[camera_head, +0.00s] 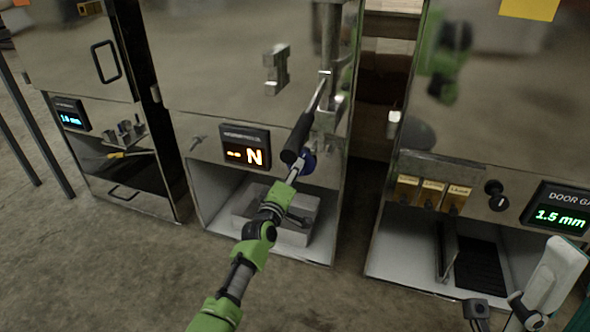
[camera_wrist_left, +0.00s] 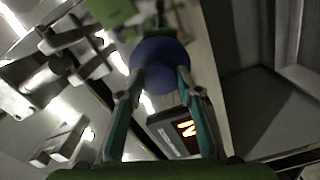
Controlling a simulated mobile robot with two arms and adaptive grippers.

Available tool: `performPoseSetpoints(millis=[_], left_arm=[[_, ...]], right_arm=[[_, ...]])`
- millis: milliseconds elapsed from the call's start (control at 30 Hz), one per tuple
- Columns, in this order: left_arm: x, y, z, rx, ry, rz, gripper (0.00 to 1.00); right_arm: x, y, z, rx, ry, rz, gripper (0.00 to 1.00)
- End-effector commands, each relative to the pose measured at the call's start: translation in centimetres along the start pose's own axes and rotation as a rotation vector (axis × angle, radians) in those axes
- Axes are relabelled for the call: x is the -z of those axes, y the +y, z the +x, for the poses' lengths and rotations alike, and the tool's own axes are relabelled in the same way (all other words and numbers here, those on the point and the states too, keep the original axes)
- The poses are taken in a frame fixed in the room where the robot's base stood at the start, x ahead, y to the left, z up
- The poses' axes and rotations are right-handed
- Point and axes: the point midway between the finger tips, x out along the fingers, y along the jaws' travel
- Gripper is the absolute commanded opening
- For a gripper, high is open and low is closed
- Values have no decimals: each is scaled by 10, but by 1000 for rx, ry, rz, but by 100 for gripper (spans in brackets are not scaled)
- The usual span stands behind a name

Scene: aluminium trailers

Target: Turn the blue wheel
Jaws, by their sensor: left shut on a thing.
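The blue wheel (camera_head: 308,163) is on the front of the middle metal cabinet, just right of the orange-lit display. In the head view most of it is hidden behind my left gripper (camera_head: 294,171) and a black lever grip. In the left wrist view the blue wheel (camera_wrist_left: 160,62) is a dark blue disc. My left gripper (camera_wrist_left: 158,88) has its two teal fingers at either side of the wheel's rim, shut on it.
A lever with a black grip (camera_head: 299,137) slants down over the wheel. A grey block (camera_head: 293,236) sits in the open bay below. The right cabinet has a black knob (camera_head: 496,194) and yellow tags (camera_head: 432,192). Bare floor (camera_head: 120,265) lies in front.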

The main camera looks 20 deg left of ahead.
Motion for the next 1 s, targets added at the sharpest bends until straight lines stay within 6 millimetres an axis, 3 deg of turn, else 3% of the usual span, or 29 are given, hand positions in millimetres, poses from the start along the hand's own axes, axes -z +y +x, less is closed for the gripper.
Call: performPoseSetpoints(millis=[400,933,967,1000], left_arm=[[0,-1,0,2,0,-172,11],[0,-2,0,2,0,-189,11],[0,-2,0,2,0,-189,40],[0,-1,0,2,0,-189,49]], right_arm=[[1,0,4,0,0,0,34],[1,0,4,0,0,0,34],[1,0,4,0,0,0,34],[1,0,4,0,0,0,34]])
